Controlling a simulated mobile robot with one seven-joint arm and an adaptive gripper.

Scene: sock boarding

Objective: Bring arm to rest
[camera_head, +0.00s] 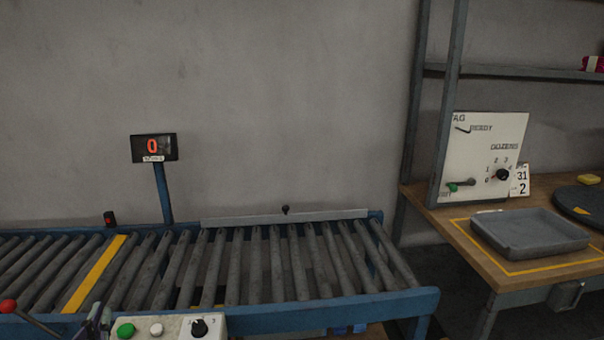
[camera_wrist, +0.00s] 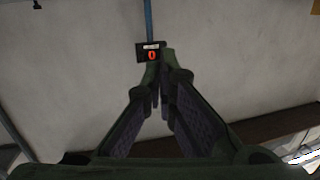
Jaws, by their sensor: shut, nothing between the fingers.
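My gripper (camera_wrist: 162,90) fills the middle of the wrist view, its two dark green fingers converging toward their tips. The fingers are shut with nothing between them. Beyond the tips the wrist view shows the wall and the small black display (camera_wrist: 150,58) with a red 0, upside down in relation to the head view. In the head view the same display (camera_head: 153,148) stands on a blue post behind the conveyor. A dark piece at the lower left of the head view may be part of my arm; I cannot tell.
A blue-framed roller conveyor (camera_head: 330,308) with a yellow stripe runs along the left and front. A control box (camera_head: 170,328) with buttons sits at its front edge. At right, a wooden table (camera_head: 450,226) bears a grey tray (camera_head: 482,240) and a white panel (camera_head: 484,140). Shelf uprights stand between.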

